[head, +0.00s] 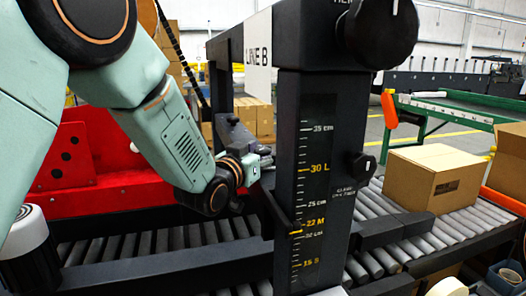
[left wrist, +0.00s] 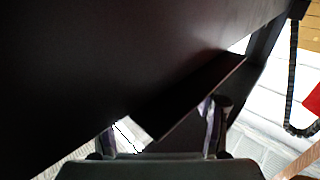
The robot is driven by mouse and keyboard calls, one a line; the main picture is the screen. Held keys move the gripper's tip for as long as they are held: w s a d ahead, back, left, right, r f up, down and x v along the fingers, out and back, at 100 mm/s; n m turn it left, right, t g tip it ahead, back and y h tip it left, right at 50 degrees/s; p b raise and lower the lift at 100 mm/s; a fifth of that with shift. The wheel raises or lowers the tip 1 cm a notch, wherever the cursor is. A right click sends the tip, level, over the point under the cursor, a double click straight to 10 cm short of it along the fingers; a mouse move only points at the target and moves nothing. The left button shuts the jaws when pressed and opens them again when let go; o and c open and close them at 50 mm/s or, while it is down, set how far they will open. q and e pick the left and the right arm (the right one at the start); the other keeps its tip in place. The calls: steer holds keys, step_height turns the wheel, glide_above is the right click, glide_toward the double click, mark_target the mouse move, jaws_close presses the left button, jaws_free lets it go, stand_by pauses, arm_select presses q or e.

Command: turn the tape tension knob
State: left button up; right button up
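No knob in view carries a readable tape tension label. A large black knob (head: 382,30) with a white mark sits at the top of the dark scale column (head: 312,255), its lettering cut off. A smaller black knob (head: 358,166) sits on the column's right side, above small lettering I cannot read clearly. My left gripper (head: 262,180) is left of the column, partly hidden behind it and apart from both knobs. In the left wrist view its fingers (left wrist: 163,135) are spread, with a dark bar (left wrist: 190,98) crossing between or beyond them; contact is unclear. My right gripper is not in view.
A cardboard box (head: 432,178) stands on the roller conveyor (head: 470,225) at right. A red machine panel (head: 100,170) is behind my left arm. A dark rail (head: 170,262) crosses the front. A green-framed conveyor (head: 455,112) stands farther back.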

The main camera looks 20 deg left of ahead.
arm_select(q)
steer(key=shift+w+f, duration=0.1)
steer(key=shift+c, duration=0.8)
steer(key=c, duration=0.9)
steer(key=shift+c, duration=0.2)
